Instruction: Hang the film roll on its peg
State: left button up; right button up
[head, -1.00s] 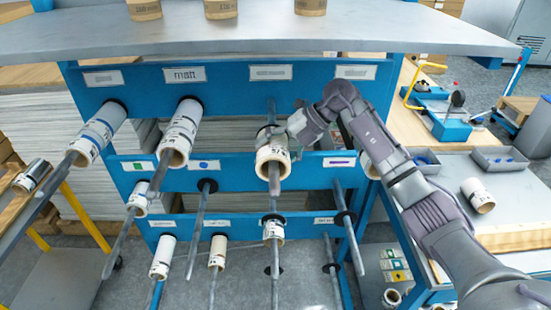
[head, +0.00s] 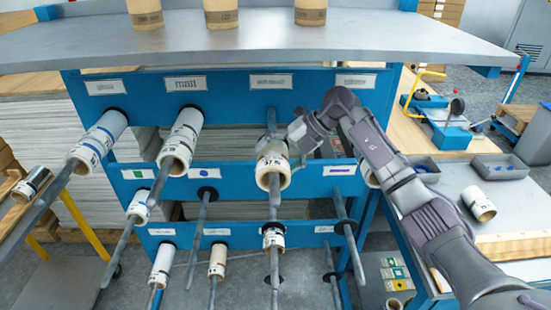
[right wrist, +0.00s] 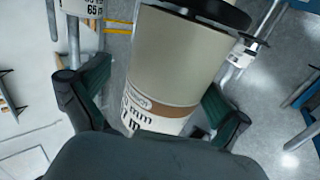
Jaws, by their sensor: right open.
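The film roll (head: 271,172), white with a cream core and black print, sits around the third peg (head: 274,207) of the rack's top row. The peg's rod passes through its core and sticks out in front. My right gripper (head: 283,142) is at the back part of this roll, and its fingers are partly hidden. In the right wrist view the open fingers (right wrist: 152,108) stand on either side of the roll (right wrist: 178,62). A black disc is at the roll's far end there. My left gripper is not in view.
Two other rolls (head: 181,140) (head: 97,142) hang on the top-row pegs to the left. Lower rows hold several smaller rolls and bare pegs. A grey shelf (head: 380,40) overhangs the rack. My right forearm passes the rack's right post. A loose roll (head: 478,204) lies on the right bench.

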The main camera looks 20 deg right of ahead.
jog(key=v, duration=1.2)
